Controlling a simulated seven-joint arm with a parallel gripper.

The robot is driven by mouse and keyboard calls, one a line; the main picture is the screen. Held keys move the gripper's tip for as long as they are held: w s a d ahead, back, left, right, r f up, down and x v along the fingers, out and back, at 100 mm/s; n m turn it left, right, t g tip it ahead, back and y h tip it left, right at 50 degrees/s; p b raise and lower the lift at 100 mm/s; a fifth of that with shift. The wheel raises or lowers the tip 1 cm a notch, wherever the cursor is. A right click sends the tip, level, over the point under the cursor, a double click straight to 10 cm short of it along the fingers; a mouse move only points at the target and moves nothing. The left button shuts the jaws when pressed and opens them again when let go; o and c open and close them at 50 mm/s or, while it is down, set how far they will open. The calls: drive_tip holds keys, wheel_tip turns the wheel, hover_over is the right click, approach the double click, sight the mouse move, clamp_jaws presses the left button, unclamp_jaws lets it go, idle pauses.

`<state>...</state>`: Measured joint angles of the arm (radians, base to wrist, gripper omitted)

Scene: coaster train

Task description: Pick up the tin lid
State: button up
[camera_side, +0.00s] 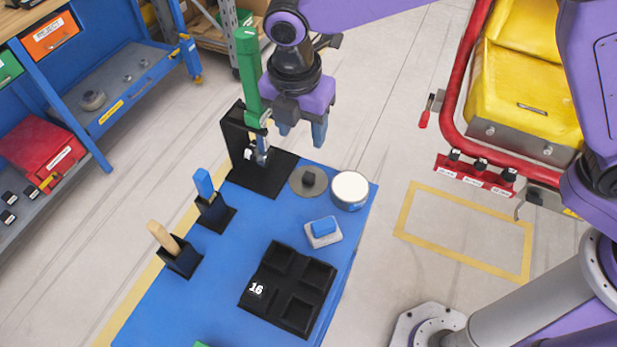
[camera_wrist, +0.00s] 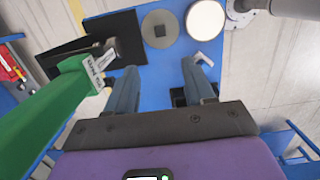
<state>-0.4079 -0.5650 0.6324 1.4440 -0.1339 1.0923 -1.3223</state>
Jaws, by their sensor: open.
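A flat grey disc with a dark square knob, which looks like the tin lid (camera_side: 297,187), lies on the blue bench mat. It also shows in the wrist view (camera_wrist: 152,38).
A tall green lever (camera_side: 249,75) in a black stand (camera_side: 262,180) rises close left of my gripper. A blue block on a white pad (camera_side: 323,230), a black tray (camera_side: 270,302) and two black holders (camera_side: 181,262) share the mat. A yellow-seated car (camera_side: 525,75) stands right.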

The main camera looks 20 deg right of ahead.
hover_over(308, 176)
drive_tip(key=f, duration=1)
drive_tip(key=shift+s+a, duration=0.3)
drive_tip(key=shift+a, duration=0.05)
drive_tip(key=shift+w+d+f, duration=0.15)
drive_tip(key=shift+d+f, duration=0.05)
drive_tip(key=shift+f, duration=1.05)
drive_tip(key=shift+w+d+f, duration=0.15)
drive_tip(key=shift+f, duration=1.1)
clamp_jaws()
